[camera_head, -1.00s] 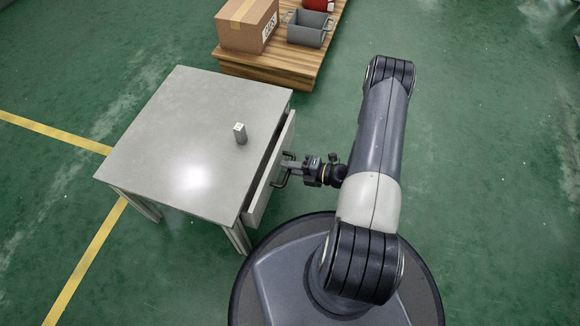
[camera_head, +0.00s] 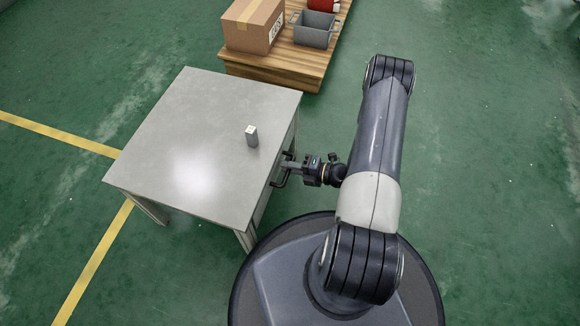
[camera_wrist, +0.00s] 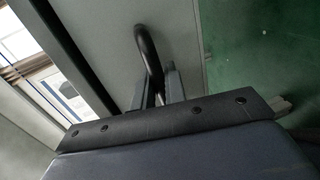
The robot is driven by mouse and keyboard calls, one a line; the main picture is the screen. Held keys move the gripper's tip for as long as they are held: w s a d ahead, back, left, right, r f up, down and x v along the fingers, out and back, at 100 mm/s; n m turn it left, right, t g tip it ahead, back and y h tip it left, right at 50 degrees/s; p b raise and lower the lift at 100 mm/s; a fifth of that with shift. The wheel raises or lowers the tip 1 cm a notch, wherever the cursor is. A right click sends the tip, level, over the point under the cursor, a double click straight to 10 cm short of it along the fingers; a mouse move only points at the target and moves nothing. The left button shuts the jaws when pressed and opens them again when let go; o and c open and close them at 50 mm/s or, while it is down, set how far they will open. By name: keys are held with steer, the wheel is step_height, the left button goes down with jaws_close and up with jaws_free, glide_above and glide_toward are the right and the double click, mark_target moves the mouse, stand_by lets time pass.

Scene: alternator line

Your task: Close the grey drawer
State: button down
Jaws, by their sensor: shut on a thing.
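The grey drawer (camera_head: 264,201) is in the right side of the grey table (camera_head: 190,130). Its front now sits close against the table, with no open gap seen from above. The drawer's dark bar handle (camera_head: 279,183) sticks out toward my arm; it also shows in the wrist view (camera_wrist: 148,52). My gripper (camera_head: 287,170) is shut on the handle from the right, and its fingers show in the wrist view (camera_wrist: 160,90). The drawer front fills the wrist view's upper middle (camera_wrist: 105,35). The drawer's inside is hidden.
A small grey block (camera_head: 252,137) stands upright on the tabletop. A wooden pallet (camera_head: 275,68) behind the table carries a cardboard box (camera_head: 250,35), a grey bin (camera_head: 313,30) and a red item (camera_head: 322,4). The green floor right of my arm is clear.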

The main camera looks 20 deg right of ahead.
steer(key=c, duration=1.5)
jaws_free()
steer(key=shift+c, duration=0.2)
steer(key=shift+d, duration=0.1)
steer(key=p+v, duration=0.3)
steer(key=v, duration=0.8)
steer(key=shift+f, duration=0.1)
